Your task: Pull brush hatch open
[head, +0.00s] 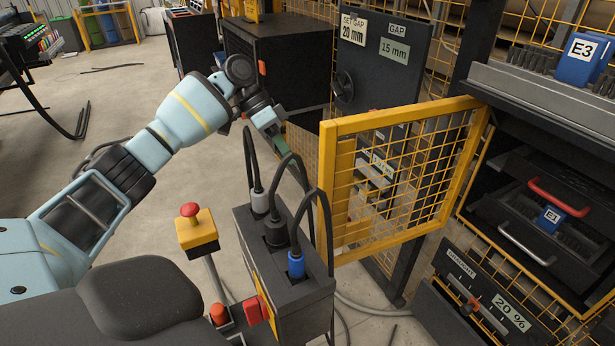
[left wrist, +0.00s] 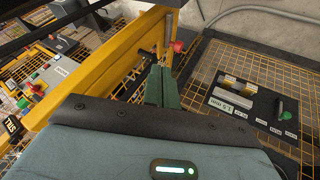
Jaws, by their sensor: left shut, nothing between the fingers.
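A yellow-framed mesh hatch (head: 330,185) stands swung out from the machine in the middle of the head view, its far edge near the brush unit at right. No label names it as the brush hatch. My left gripper (head: 284,139) is just left of the frame's upper left corner, fingers shut and empty. In the left wrist view its green fingers (left wrist: 160,86) lie beside a yellow frame bar (left wrist: 115,68), close to a dark handle-like part (left wrist: 146,53). I cannot tell whether they touch. My right gripper is not in view.
Brush cassettes with a red handle (head: 558,196) sit at right. A dark gap panel (head: 375,60) stands behind.

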